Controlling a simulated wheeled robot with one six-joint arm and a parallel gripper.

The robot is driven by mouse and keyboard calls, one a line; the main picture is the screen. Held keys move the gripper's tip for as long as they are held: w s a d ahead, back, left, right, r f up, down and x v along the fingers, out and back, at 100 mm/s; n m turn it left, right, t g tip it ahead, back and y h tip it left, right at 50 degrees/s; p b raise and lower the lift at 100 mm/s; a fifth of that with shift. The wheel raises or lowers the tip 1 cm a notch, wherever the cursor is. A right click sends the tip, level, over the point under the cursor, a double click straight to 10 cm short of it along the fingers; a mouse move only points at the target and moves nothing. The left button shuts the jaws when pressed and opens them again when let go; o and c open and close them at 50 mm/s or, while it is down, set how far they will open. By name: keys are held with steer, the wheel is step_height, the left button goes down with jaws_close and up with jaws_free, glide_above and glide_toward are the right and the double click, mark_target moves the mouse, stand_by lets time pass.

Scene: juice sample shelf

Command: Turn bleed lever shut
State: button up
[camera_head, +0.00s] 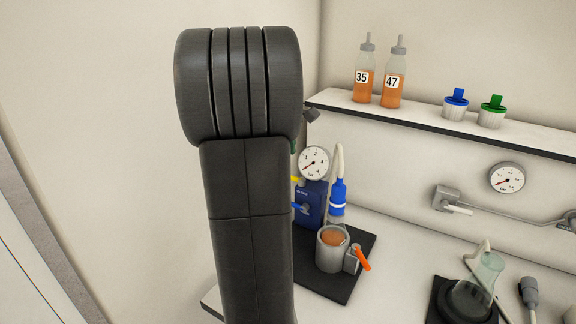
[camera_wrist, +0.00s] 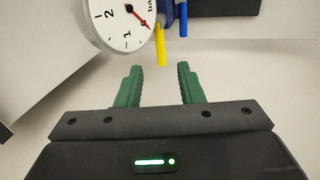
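A blue pump block (camera_head: 312,206) with a round pressure gauge (camera_head: 313,163) stands on a black base. It carries a yellow lever (camera_head: 298,181) and a blue lever (camera_head: 299,206). An orange lever (camera_head: 362,258) sits on the grey cup (camera_head: 331,252) beside it. No label shows which one is the bleed lever. In the wrist view, the yellow lever (camera_wrist: 160,45) points towards the gap between my fingers, just beyond the tips, and the blue lever (camera_wrist: 183,19) is farther right. My gripper (camera_wrist: 158,72) has green fingers, open and empty. In the head view my arm hides most of it.
The gauge (camera_wrist: 124,22) is close to the left finger in the wrist view. A shelf (camera_head: 334,97) above holds two orange-juice bottles and two capped cups. A blue-collared bottle (camera_head: 338,197) stands beside the pump. A glass flask (camera_head: 476,292) is at the lower right.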

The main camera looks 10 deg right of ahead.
step_height(320, 180, up, 7)
steer(key=s, duration=0.1)
steer(key=shift+a, duration=0.45)
steer(key=f, duration=0.4)
steer(key=w+d+f, duration=0.1)
steer(key=f, duration=0.4)
steer(key=w+f, duration=0.1)
steer(key=f, duration=0.3)
steer(key=shift+d+f, duration=0.25)
steer(key=shift+d, duration=0.05)
steer(key=shift+f, duration=0.2)
steer(key=shift+s+r+n, duration=0.1)
steer(key=shift+n, duration=0.3)
steer(key=shift+r, duration=0.1)
